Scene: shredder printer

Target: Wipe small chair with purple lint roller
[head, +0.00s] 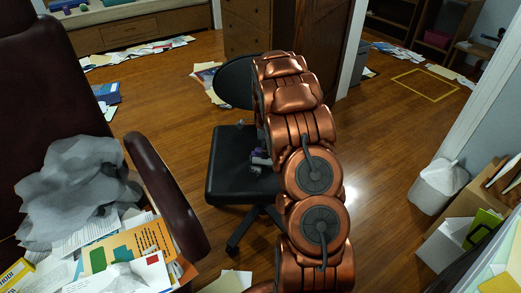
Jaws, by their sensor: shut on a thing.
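The small chair (228,180) is black, with a flat seat and a rounded backrest (233,82), and stands in the middle of the head view. My copper-coloured arm crosses in front and hides its right side. A small purple and pale piece, the purple lint roller (259,154), shows at the arm's left edge, over the seat. My gripper (262,150) is mostly hidden behind the arm and shut on the roller. I cannot tell whether the roller touches the seat.
A dark armchair (160,195) heaped with papers and grey cloth stands at the left. Papers (207,84) lie on the floor behind the small chair. A white bin (437,187) and boxes stand at the right.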

